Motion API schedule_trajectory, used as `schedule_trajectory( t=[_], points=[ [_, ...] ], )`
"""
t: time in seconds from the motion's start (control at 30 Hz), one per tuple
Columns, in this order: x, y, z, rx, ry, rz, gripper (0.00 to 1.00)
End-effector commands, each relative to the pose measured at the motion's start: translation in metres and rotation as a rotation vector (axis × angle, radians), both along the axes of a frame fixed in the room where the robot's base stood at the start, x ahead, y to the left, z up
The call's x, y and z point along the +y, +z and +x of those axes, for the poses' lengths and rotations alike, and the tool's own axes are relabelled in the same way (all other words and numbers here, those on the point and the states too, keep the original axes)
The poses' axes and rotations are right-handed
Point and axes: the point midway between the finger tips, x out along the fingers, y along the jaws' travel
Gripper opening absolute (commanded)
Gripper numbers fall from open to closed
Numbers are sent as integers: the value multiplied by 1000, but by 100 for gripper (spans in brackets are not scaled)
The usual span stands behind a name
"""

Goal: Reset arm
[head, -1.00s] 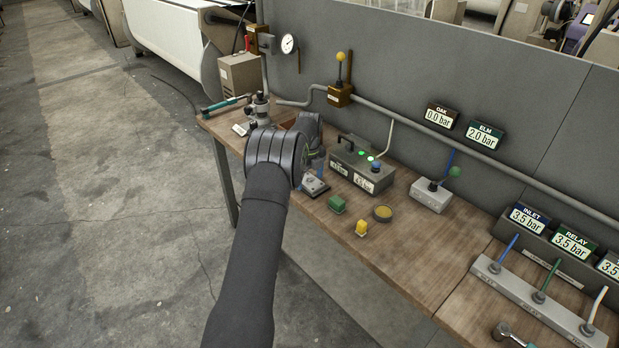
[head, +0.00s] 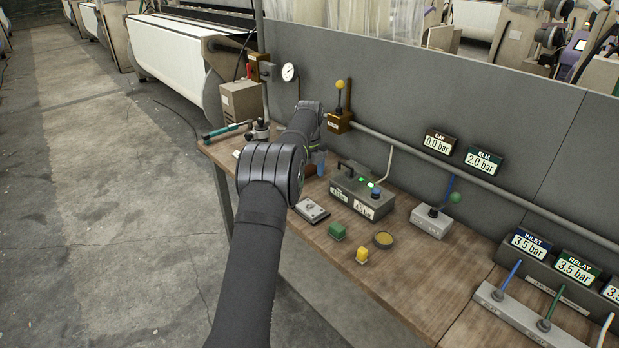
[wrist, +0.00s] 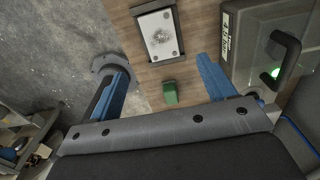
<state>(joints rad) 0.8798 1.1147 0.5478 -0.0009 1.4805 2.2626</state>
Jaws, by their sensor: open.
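My gripper (wrist: 158,72) shows in the wrist view with its two blue fingers spread wide apart and nothing between their tips. My arm (head: 268,195) reaches up over the left part of the wooden workbench (head: 405,282) in the head view, and hides part of the bench there. Beyond the fingers in the wrist view are a metal plate in a dark frame (wrist: 159,34) and a green block (wrist: 170,92), both on the bench.
A grey control box (head: 364,191) with green lights and a handle stands close by the plate. A grey wall panel (head: 400,95) backs the bench.

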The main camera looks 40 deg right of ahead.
Motion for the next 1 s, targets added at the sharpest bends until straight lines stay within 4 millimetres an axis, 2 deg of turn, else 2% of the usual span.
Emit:
schedule_trajectory(
  t=[0.17, 0.37, 0.9, 1.0],
  points=[
    [0, -2, 0, 0, 0, 0, 76],
    [0, -22, 0, 2, 0, 2, 76],
    [1, -127, -1, 3, 0, 2, 76],
    [-1, -105, 0, -2, 0, -4, 76]
  ],
)
